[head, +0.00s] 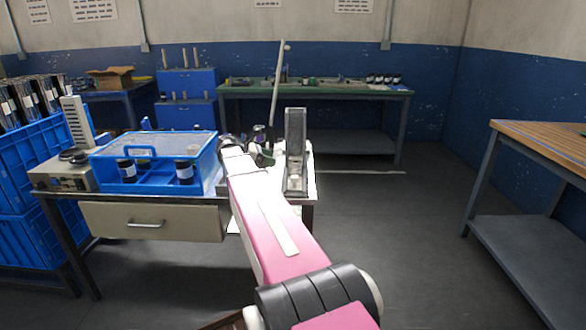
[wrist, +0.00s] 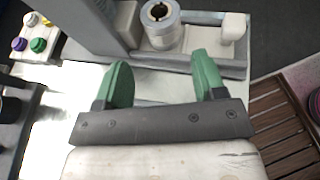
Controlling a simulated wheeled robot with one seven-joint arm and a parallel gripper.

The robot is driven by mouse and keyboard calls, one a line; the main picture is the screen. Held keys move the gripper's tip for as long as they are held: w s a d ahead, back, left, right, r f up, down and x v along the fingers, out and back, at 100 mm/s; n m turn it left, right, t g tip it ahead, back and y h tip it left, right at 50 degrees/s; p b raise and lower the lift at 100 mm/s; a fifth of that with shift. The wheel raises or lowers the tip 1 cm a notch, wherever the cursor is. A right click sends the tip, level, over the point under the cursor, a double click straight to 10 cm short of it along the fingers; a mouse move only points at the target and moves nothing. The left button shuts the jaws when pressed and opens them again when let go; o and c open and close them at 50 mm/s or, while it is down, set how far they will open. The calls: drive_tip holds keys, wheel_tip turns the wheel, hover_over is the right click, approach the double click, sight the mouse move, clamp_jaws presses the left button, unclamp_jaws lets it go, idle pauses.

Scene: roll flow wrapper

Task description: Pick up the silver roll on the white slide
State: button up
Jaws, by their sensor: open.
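The silver roll (wrist: 160,22) shows in the wrist view at the top middle, standing with its round end and dark centre hole facing the camera. It rests on a grey and white slide (wrist: 180,66). My gripper (wrist: 160,75) has two green fingers, spread apart and empty. The roll lies beyond the fingertips, roughly in line with the gap between them. In the head view my pink and white arm reaches to the table and hides the gripper and the roll. A grey upright machine part (head: 295,140) stands just right of the arm's end.
Yellow, purple and green buttons (wrist: 28,40) sit at the upper left of the wrist view. A blue bin (head: 150,165) with dark rolls stands on the table left of my arm. A wooden-topped bench (head: 545,145) is at the right. The floor between is clear.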

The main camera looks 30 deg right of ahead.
sight(290, 162)
drive_tip(key=x, duration=0.3)
drive_tip(key=shift+s+d+f, duration=0.1)
drive_tip(key=shift+d+f, duration=0.1)
drive_tip(key=shift+d, duration=0.15)
drive_tip(key=shift+r+x, duration=0.15)
drive_tip(key=shift+x, duration=1.3)
drive_tip(key=shift+r+x, duration=0.15)
drive_tip(key=shift+x, duration=1.3)
drive_tip(key=c, duration=0.6)
